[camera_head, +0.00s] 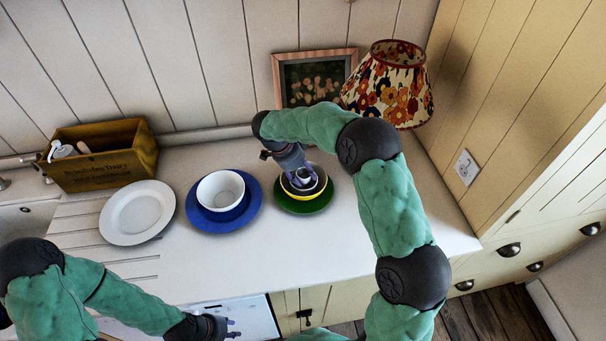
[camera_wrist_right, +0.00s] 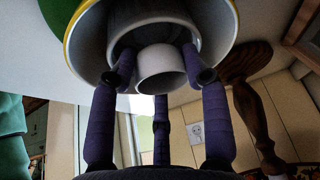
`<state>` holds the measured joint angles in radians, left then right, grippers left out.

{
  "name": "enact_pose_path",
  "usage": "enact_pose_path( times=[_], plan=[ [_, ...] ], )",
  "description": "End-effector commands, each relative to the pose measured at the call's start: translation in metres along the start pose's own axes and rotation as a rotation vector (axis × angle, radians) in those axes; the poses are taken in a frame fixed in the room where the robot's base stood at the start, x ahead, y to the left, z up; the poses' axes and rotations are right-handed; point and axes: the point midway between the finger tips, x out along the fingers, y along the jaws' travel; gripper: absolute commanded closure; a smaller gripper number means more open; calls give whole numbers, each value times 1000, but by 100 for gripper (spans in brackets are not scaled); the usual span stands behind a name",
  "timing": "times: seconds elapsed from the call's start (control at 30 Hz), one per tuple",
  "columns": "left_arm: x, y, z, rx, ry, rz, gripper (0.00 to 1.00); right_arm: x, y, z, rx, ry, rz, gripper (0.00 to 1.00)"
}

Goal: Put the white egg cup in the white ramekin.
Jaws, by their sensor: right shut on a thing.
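The white egg cup (camera_head: 304,175) is between the fingers of my right gripper (camera_head: 299,174), which is shut on it. The egg cup (camera_wrist_right: 161,70) also shows in the right wrist view, with fingers on both sides. It is over or inside a nest of round dishes: a greyish bowl (camera_head: 319,185) within a yellow bowl (camera_head: 303,198), on a green plate (camera_head: 292,207). I cannot tell which inner dish is the white ramekin, nor whether the egg cup touches it. My left gripper (camera_head: 233,328) looks open and empty, low at the counter's front edge.
A white bowl (camera_head: 221,183) stands on a blue plate (camera_head: 250,207) left of the nest. Further left are a white plate (camera_head: 138,213) and a wooden crate (camera_head: 105,165). A flowered lamp (camera_head: 390,85) and a framed picture (camera_head: 313,75) are behind. The counter front is clear.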

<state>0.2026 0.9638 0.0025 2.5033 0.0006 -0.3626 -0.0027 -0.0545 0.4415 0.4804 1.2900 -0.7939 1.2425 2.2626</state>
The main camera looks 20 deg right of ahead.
Motion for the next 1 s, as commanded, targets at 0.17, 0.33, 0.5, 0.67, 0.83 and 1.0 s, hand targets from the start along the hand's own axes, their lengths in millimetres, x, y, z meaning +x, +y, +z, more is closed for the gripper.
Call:
enact_pose_path(
  times=[0.17,0.33,0.5,0.67,0.83,1.0],
  plan=[
    [1,0,0,0,0,0,68,0,0,0,0,0,-1,86],
    [6,-2,0,0,0,0,68,4,0,2,0,0,-1,86],
    [6,-2,0,0,0,0,68,4,0,2,0,0,-1,43],
    [6,-2,0,0,0,0,68,4,0,2,0,0,-1,43],
    [4,-1,0,0,0,0,68,2,0,1,0,0,-1,43],
    [-3,1,0,0,0,0,68,-12,-1,-1,1,-1,-5,43]
  ],
)
